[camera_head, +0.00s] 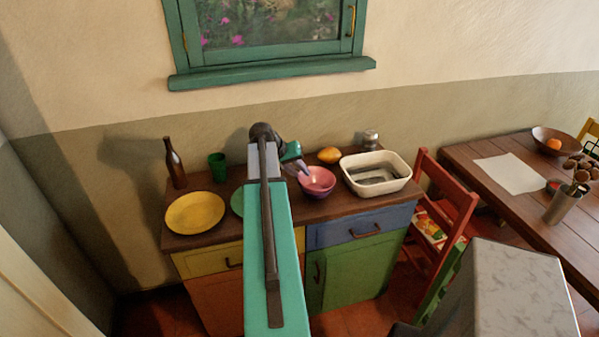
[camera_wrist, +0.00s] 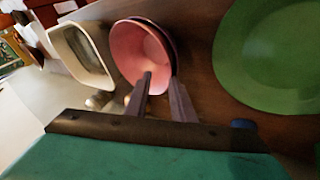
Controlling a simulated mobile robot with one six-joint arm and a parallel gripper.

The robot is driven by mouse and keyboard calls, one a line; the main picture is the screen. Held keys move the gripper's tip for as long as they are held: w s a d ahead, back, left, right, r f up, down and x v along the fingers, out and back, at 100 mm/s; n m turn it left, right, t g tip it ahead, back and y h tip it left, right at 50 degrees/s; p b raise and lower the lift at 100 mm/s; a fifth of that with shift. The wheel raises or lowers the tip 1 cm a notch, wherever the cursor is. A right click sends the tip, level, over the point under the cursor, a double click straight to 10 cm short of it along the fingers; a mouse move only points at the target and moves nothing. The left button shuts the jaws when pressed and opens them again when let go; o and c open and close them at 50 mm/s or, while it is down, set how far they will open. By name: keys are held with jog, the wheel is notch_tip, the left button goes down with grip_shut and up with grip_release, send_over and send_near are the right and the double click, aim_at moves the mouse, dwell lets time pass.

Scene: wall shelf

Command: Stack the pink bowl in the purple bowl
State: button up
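The pink bowl (camera_wrist: 138,48) is just ahead of my gripper in the wrist view. A darker purple rim, the purple bowl (camera_wrist: 172,38), shows along its right edge, so the pink bowl appears to sit inside it. In the head view the pink bowl (camera_head: 316,178) is on the counter, with a purplish outer side below it. My gripper (camera_wrist: 160,76) has its two fingers apart, with the tips at the bowl's near rim. One finger overlaps the pink inside and the other is by the outer edge. It also shows in the head view (camera_head: 304,170). Contact cannot be told.
A green plate (camera_wrist: 275,55) lies right of the bowls in the wrist view.

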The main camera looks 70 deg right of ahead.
jog(key=shift+r, duration=0.15)
jog(key=shift+r+p, duration=0.4)
jog(key=shift+r, duration=0.25)
jog(key=b+v, duration=0.3)
jog(key=v, duration=0.8)
jog(key=shift+w+a+r, duration=0.15)
jog(key=shift+a+r, duration=0.1)
jog(key=shift+a, duration=0.05)
dwell(0.5)
